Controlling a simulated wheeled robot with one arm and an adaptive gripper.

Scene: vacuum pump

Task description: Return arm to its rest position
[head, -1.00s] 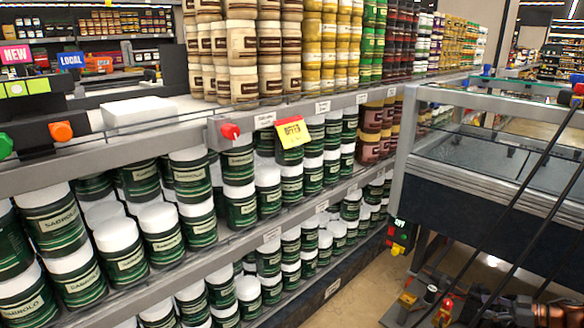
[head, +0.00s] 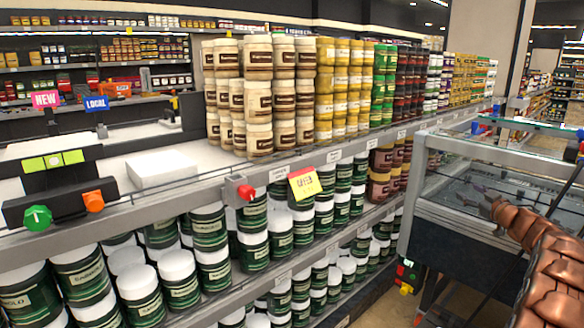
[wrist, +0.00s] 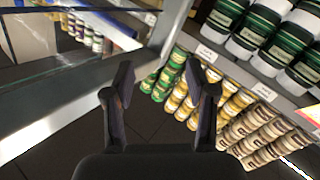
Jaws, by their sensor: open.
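My gripper (wrist: 158,82) shows in the wrist view with its two dark fingers spread apart and nothing between them. Beyond the fingers are dark floor and shelves of jars, with no contact visible. In the head view I cannot make out the gripper's fingers. A red knob (head: 246,192) is on the shelf's front edge, beside a hanging yellow tag (head: 305,183).
Shelves of green jars with white lids (head: 140,288) fill the front. Cream jars (head: 258,75) and yellow jars (head: 325,85) are stacked above. A white block (head: 161,168) lies on the upper shelf. A glass-topped case (head: 480,145) stands at right. A strip of floor shows at bottom right.

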